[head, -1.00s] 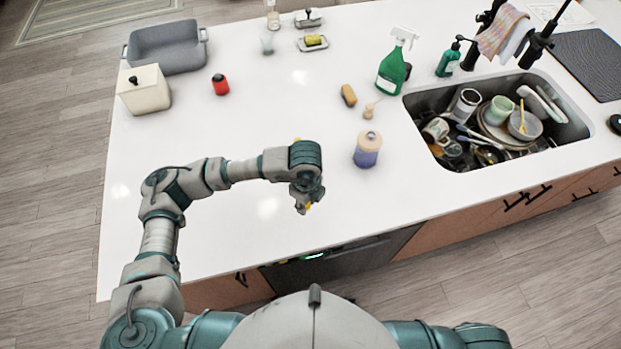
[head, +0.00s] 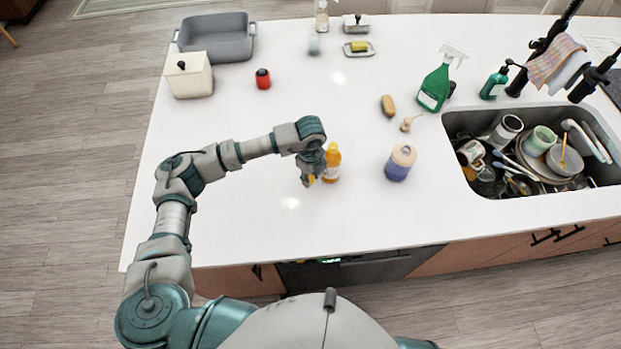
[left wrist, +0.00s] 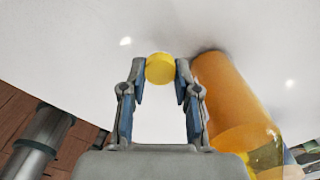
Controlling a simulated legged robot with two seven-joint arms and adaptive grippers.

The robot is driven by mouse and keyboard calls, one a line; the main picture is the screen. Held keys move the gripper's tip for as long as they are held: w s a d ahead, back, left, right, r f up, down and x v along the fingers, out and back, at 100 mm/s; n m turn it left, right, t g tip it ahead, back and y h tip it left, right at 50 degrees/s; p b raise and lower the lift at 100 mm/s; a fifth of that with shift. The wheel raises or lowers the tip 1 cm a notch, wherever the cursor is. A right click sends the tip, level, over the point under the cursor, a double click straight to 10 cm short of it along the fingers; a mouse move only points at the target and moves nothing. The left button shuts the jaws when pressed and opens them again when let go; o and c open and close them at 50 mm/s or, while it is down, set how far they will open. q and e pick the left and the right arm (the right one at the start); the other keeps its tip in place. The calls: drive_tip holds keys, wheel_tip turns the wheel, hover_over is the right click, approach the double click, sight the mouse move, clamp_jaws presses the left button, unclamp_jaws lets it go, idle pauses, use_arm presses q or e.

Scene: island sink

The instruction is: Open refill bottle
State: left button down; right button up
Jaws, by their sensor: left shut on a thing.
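The refill bottle (head: 332,163) is orange with a pale label and stands upright on the white counter. It also shows in the left wrist view (left wrist: 232,95), at the right, beside my fingers. My left gripper (head: 311,180) is just left of the bottle, pointing down near the counter. In the left wrist view its fingertips (left wrist: 160,78) are shut on a small round yellow cap (left wrist: 160,68), apart from the bottle. The bottle's mouth is too small to make out in the head view. My right gripper is out of view.
A sink full of dishes (head: 450,122) is farther right. The counter left of the gripper is clear.

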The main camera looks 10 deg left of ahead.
sight(311, 177)
use_arm(q)
drive_tip(key=f, duration=0.2)
drive_tip(key=shift+w+a+f+p, duration=0.35)
drive_tip(key=shift+f, duration=0.05)
drive_tip(key=shift+d+f, duration=0.1)
drive_tip(key=shift+f, duration=0.25)
drive_tip(key=shift+d, duration=0.2)
drive_tip(key=shift+f, duration=0.1)
drive_tip(key=shift+f, duration=0.15)
drive_tip(key=c, duration=0.9)
unclamp_jaws()
drive_tip(key=shift+o, duration=0.3)
drive_tip(key=shift+a, duration=0.1)
